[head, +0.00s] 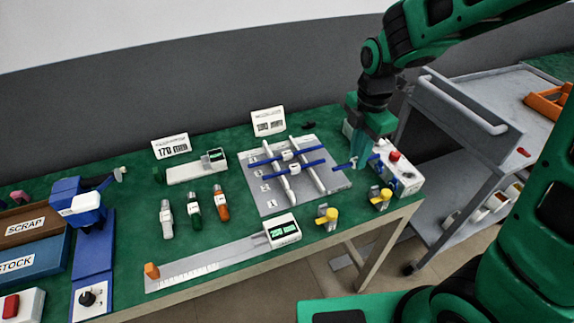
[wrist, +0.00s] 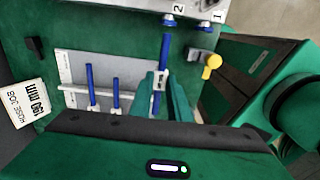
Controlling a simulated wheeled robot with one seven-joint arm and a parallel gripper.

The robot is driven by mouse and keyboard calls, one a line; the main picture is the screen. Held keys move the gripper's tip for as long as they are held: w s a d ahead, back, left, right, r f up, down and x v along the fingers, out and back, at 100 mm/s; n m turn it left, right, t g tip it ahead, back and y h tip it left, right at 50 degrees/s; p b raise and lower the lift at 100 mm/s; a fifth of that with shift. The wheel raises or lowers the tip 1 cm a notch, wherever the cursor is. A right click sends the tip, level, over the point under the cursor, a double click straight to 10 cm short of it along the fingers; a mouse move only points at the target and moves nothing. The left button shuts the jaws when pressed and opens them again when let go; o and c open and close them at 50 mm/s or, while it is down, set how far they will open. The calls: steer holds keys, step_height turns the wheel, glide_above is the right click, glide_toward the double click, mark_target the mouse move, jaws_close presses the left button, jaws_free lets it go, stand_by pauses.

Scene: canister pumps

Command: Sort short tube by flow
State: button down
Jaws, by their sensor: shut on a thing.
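My gripper (head: 362,158) is shut on a short blue tube (wrist: 165,48) with a white tag (wrist: 159,82). The tube's far end points at the blue fitting marked 2 (wrist: 172,22) on the white pump box (head: 405,178); I cannot tell whether they touch. The box has a red button (head: 395,156) and a second fitting marked 1 (wrist: 205,26). Two more blue tubes (head: 302,164) (head: 266,158) with white tags lie across the rails of a grey rack board (head: 322,193), left of my gripper. In the wrist view they stand left of the fingers.
Yellow-handled fittings (head: 327,217) (head: 380,196) stand at the bench's front edge. A grey cart (head: 470,110) stands right.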

steer(key=shift+a, duration=0.1)
steer(key=a+r, duration=0.2)
steer(key=a, duration=1.1)
steer(key=shift+s+a+r, duration=0.25)
steer(key=shift+s, duration=0.15)
steer(key=shift+f, duration=0.1)
steer(key=shift+f, duration=4.1)
steer(key=c, duration=1.6)
jaws_free()
